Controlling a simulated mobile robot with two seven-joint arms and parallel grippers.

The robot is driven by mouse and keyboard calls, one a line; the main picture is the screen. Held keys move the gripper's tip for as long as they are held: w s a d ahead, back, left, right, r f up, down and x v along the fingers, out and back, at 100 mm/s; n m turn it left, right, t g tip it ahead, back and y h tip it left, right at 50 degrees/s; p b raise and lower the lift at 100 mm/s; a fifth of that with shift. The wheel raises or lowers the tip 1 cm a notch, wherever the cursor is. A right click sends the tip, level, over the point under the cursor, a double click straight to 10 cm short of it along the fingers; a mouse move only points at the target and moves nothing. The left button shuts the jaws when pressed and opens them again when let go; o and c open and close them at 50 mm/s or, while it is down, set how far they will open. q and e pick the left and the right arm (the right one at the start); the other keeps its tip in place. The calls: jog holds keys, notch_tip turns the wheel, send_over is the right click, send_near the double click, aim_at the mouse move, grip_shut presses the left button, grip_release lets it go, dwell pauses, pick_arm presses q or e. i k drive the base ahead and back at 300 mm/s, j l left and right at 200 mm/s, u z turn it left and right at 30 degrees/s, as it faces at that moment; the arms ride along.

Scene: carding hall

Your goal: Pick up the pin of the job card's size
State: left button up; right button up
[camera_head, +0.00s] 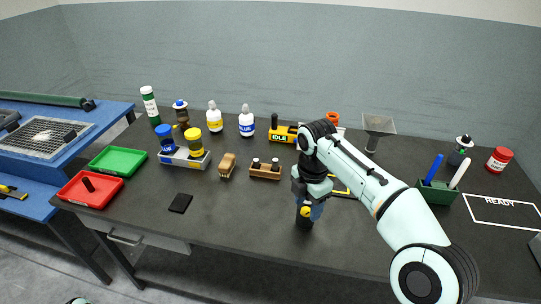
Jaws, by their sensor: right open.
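A wooden block (264,174) in the middle of the table holds dark, pin-like pieces (256,163) standing upright. Another small dark piece (88,184) lies in the red tray (105,195) at the left. I see no readable job card; a flat black item (180,203) lies near the table's front edge, with no legible marking. My right gripper (305,220) points down over the front middle of the table, right of the wooden block and apart from it. It is open; its fingertips are dark and small, and what lies under them is hidden. My left gripper is out of view.
A green tray (118,160), a holder with blue and yellow jars (184,159), a brush (227,165) and bottles (246,123) stand left and behind. The front-left table is mostly clear.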

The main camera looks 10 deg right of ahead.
aim_at(275, 161)
jog(key=i, duration=1.1)
